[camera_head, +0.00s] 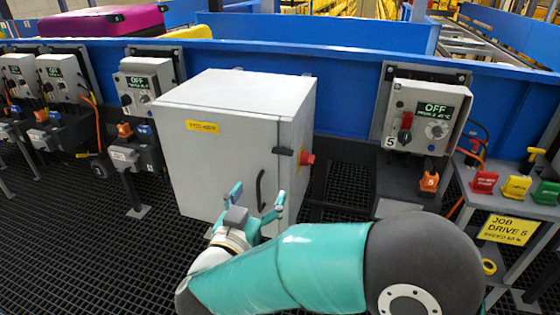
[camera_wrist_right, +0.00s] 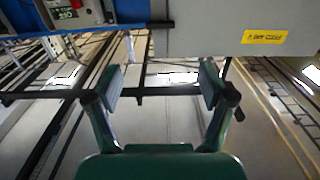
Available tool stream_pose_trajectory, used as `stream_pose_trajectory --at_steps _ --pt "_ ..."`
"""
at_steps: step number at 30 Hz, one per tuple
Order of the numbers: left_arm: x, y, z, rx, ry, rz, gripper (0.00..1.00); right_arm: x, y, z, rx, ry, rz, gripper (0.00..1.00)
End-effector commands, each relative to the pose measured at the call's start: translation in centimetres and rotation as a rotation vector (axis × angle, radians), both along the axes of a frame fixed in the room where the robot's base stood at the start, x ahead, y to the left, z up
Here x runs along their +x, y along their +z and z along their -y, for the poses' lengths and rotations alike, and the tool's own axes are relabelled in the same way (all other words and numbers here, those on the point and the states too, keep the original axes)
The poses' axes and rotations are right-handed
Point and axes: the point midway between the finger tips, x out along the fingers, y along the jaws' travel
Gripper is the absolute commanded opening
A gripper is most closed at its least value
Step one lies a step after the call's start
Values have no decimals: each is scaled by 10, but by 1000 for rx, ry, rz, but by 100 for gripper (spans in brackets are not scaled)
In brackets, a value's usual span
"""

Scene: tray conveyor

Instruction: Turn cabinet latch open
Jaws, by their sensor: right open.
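The grey cabinet (camera_head: 215,165) stands in the middle of the head view with its door closed. A black curved handle (camera_head: 261,187) is upright near the front face's right edge. A black latch piece (camera_head: 283,150) sits higher at that edge, beside a red knob (camera_head: 306,157) on the right side. My right gripper (camera_head: 260,196) is open and empty, low in front of the cabinet. Its fingertips appear either side of the handle, but contact cannot be told. In the wrist view, the open fingers (camera_wrist_right: 161,84) hold nothing, and part of the cabinet (camera_wrist_right: 205,37) shows above them.
A control box (camera_head: 425,115) reading OFF is to the right, beside a stand with coloured switches (camera_head: 517,187). More control boxes (camera_head: 143,87) line the left. A blue conveyor wall (camera_head: 345,75) runs behind.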

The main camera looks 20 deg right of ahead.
Motion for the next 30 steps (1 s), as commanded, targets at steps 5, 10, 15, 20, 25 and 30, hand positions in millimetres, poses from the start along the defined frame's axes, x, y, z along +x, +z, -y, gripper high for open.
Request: stream_pose_trajectory --at_steps 5,10,15,20,25,30 --pt "0 -1 0 0 0 0 40 29 -1 22 1 -4 -1 81" --pt "0 -2 0 0 0 0 40 61 -2 43 0 -3 -1 81" --pt "0 -3 0 0 0 0 40 89 -1 61 1 -1 -1 81" --pt "0 -3 0 0 0 0 40 109 -1 74 0 0 -1 81" --pt "0 -3 0 0 0 0 40 120 -1 81 0 2 -1 81" --pt "0 -3 0 0 0 0 40 122 -1 82 0 3 -1 81"
